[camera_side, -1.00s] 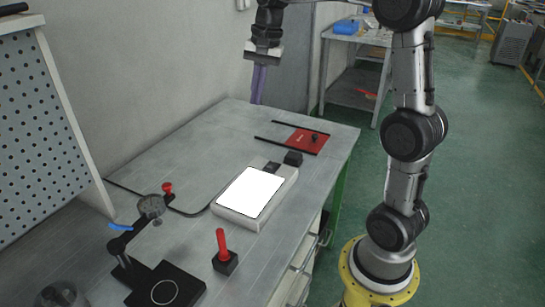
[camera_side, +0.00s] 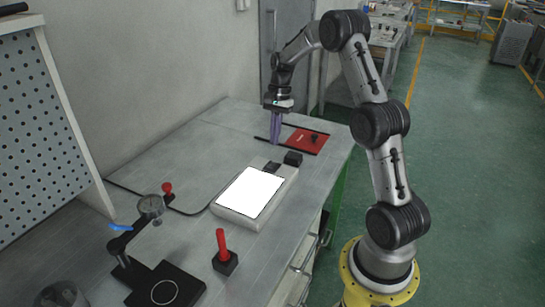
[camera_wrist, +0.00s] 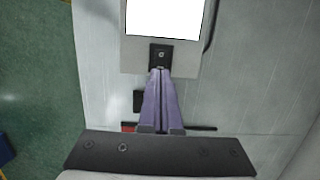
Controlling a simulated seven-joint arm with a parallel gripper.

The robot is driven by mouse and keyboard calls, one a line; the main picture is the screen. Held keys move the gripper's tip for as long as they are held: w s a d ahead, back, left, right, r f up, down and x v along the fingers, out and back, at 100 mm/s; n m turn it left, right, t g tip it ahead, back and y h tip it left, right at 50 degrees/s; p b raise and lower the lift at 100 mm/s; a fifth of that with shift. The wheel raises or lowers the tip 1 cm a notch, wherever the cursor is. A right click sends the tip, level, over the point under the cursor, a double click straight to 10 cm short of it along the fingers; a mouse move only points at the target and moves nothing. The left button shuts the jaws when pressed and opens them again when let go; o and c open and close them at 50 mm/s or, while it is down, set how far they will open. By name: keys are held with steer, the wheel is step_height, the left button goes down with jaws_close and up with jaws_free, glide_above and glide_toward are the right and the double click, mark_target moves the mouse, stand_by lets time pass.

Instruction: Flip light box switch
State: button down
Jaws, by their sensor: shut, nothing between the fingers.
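The light box (camera_side: 232,215) lies flat on the workbench in the side view, its panel glowing white. Its dark switch (camera_side: 272,167) sits at the far end of the box. In the wrist view the light box (camera_wrist: 148,57) is at the top, with the black switch (camera_wrist: 160,56) on its near edge. My gripper (camera_side: 275,142) is shut and empty, its purple fingers pointing down, just beyond the switch end. In the wrist view my gripper (camera_wrist: 160,72) has its tips in line with the switch and overlapping its lower edge; whether they touch cannot be told.
A black block (camera_side: 293,158) stands beside the box's switch end. A red plate (camera_side: 307,141) with dark rails lies behind. A red-handled stand (camera_side: 224,260) and a gauge clamp (camera_side: 150,207) are nearer. The bench's left middle is clear.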

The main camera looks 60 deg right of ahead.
mark_target(272, 165)
steer(key=x, duration=0.7)
